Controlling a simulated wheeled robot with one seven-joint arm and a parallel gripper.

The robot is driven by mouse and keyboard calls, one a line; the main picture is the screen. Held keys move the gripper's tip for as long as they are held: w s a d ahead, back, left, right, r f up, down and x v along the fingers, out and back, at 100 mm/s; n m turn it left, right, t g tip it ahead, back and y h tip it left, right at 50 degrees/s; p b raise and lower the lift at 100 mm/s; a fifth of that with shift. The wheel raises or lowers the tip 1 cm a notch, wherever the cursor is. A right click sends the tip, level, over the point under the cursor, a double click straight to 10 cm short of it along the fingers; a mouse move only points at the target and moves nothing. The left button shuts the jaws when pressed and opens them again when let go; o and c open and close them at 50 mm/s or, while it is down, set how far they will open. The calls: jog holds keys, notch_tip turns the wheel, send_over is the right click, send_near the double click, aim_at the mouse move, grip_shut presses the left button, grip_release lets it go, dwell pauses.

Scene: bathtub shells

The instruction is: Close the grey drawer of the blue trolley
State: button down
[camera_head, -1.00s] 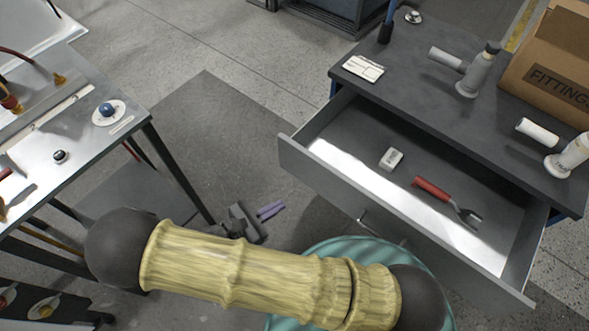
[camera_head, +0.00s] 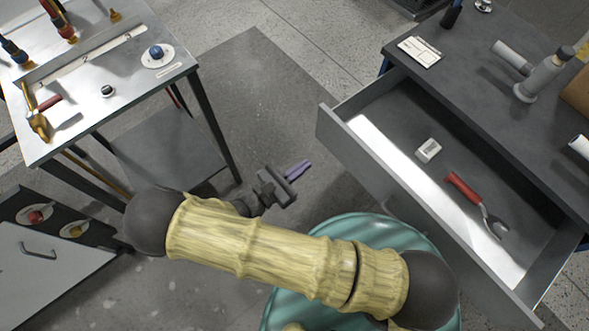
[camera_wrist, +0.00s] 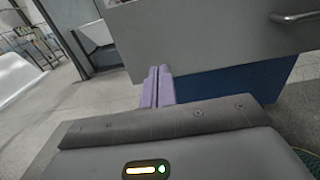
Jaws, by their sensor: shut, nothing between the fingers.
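The grey drawer (camera_head: 355,150) of the trolley stands pulled out on the right in the head view. It holds a small white box (camera_head: 428,150) and a red-handled tool (camera_head: 478,204). Its grey front (camera_wrist: 200,38) fills the upper right of the wrist view, with a handle (camera_wrist: 297,16) at the right. The blue trolley body (camera_wrist: 230,82) shows below it. My gripper (camera_head: 297,170) has purple fingers, shut and empty, to the left of the drawer front. In the wrist view the fingertips (camera_wrist: 158,72) overlap the drawer front's lower left edge; I cannot tell whether they touch.
The dark trolley top (camera_head: 465,75) carries a white card (camera_head: 420,52) and a grey bottle (camera_head: 543,75). A metal table (camera_head: 120,75) with tools stands at the left, and a low cabinet (camera_head: 50,260) below it. Bare floor lies between table and trolley.

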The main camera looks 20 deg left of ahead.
aim_at(336, 143)
jog(key=p+x, duration=0.1)
jog(key=x, duration=0.8)
jog(key=shift+w+d, duration=0.15)
jog(key=shift+w, duration=0.05)
